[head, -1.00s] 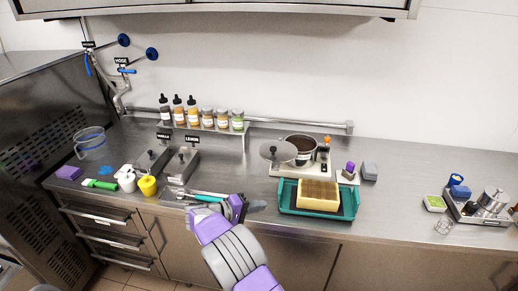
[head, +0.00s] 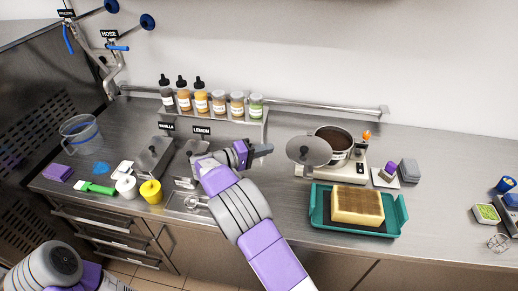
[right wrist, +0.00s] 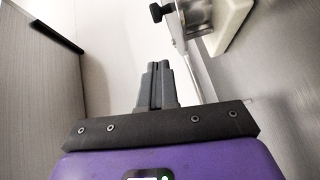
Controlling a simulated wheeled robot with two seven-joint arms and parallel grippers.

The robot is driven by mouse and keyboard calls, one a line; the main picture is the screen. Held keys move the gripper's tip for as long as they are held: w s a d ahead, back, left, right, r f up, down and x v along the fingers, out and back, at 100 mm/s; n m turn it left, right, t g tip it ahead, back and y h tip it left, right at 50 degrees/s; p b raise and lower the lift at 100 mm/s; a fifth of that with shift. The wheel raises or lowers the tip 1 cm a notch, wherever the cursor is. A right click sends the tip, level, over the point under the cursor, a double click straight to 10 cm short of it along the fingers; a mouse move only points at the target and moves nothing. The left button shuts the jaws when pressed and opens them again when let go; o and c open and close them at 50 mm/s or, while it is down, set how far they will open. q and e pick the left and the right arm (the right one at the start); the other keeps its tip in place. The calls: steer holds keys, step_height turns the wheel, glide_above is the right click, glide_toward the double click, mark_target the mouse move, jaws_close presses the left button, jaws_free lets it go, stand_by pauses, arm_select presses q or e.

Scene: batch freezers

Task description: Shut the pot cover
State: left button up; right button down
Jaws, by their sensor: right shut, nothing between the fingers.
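The steel pot (head: 345,151) stands on a white burner base at the back right of the counter, with dark contents showing. Its round grey cover (head: 309,149) stands tilted open at the pot's left side, its knob facing left. My right gripper (head: 263,150) is shut and empty, left of the cover with a gap between. In the right wrist view the shut fingers (right wrist: 158,72) point up the picture; the cover (right wrist: 186,45) shows edge-on beyond them with its black knob (right wrist: 158,12), beside the pot (right wrist: 195,15). My left gripper is out of view.
A teal tray (head: 398,221) with a tan block (head: 357,204) sits in front of the pot. Several bottles (head: 201,103) stand on a shelf behind my right arm. Lidded steel bins (head: 152,158) are to the left. A white scale (head: 385,179) lies right of the pot.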

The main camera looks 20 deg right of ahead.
mark_target(290, 156)
steer(key=shift+s+d+f, duration=0.2)
steer(key=shift+s+d, duration=0.05)
steer(key=shift+d, duration=1.2)
steer(key=shift+s+d+f, duration=0.25)
steer(key=shift+s+d, duration=0.05)
steer(key=shift+d, duration=1.1)
steer(key=shift+s+d+f, duration=0.2)
steer(key=shift+s+d, duration=0.05)
steer(key=shift+d, duration=1.2)
